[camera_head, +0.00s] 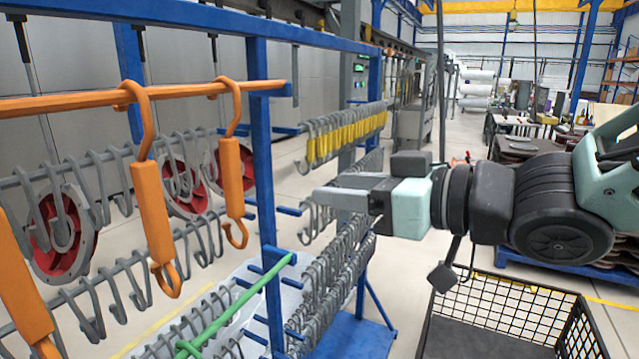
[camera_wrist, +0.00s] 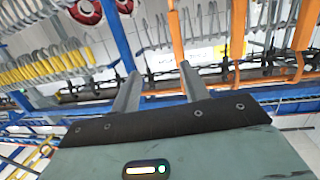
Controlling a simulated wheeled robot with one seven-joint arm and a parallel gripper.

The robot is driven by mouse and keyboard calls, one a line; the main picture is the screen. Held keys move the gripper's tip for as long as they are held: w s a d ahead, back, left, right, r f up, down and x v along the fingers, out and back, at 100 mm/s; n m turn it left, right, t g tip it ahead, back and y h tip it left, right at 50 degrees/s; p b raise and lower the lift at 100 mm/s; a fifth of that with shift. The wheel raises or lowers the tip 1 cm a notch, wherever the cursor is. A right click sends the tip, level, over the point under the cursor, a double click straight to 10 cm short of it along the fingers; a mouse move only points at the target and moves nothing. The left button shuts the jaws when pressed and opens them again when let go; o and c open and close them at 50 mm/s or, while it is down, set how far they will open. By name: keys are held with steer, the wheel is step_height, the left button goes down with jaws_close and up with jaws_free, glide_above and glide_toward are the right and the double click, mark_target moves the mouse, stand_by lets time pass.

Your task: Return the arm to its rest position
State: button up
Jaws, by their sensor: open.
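My gripper (camera_head: 340,199) reaches in from the right in the head view, with its fingers pointing left toward the blue rack. In the wrist view my gripper (camera_wrist: 158,88) shows two grey fingers spread apart with nothing between them. My arm extends level from the right edge of the head view. Orange hooks (camera_head: 155,210) hang from an orange bar (camera_head: 60,103) to the left, apart from my gripper. They also show at the right of the wrist view (camera_wrist: 238,45).
A blue rack post (camera_head: 262,150) stands left of my gripper. Grey hooks (camera_head: 335,260) hang below it, and yellow hooks (camera_head: 345,135) hang behind. A black wire basket (camera_head: 500,310) stands below my arm. Red round parts (camera_head: 55,235) hang at left. Open floor shows behind.

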steer(key=s+d+f+m+g+h, duration=0.1)
steer(key=d+f+h, duration=0.1)
steer(key=f+h, duration=0.3)
steer(key=s+d+f+m+g+h, duration=0.2)
steer(key=d+f+h, duration=0.1)
steer(key=f, duration=0.5)
steer(key=s+d+f+g+h, duration=0.1)
steer(key=s+f+g+h, duration=0.1)
steer(key=s, duration=0.5)
steer(key=s+d+f+g+h, duration=0.2)
steer(key=s+f+g, duration=0.2)
steer(key=s, duration=0.2)
steer(key=shift+s+d+g, duration=0.25)
steer(key=shift+s+g, duration=0.15)
